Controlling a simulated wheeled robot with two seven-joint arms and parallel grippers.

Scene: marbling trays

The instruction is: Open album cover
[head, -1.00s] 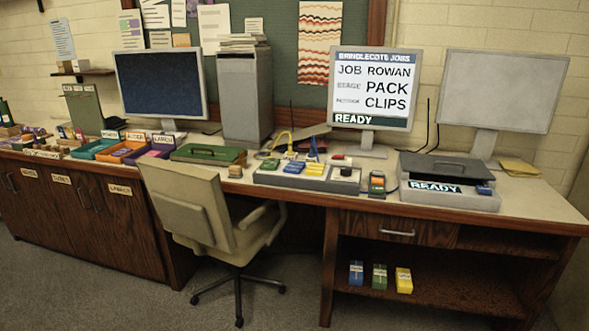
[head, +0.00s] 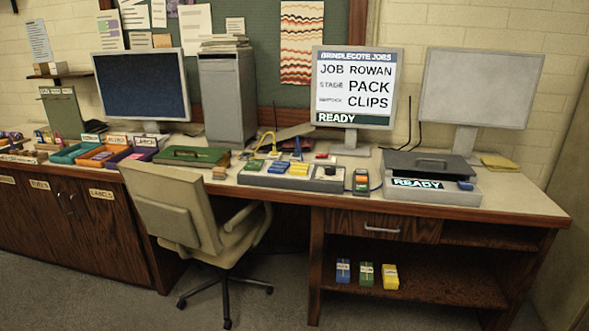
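Nothing in the head view is clearly labelled as an album. A dark grey flat cover with a handle (head: 430,163) lies shut on a grey base unit (head: 440,193) at the right of the desk. The base's front display reads READY. A green flat case with a dark handle (head: 193,156) lies shut left of the desk's middle. I cannot tell whether either one is the album. Neither of my grippers shows in the view.
An office chair (head: 180,215) stands before the desk, left of middle. A grey tray (head: 290,180) with blue and yellow blocks lies on the desk. The screen (head: 355,85) reads JOB ROWAN, PACK, CLIPS, READY. Coloured bins (head: 105,155) stand at left.

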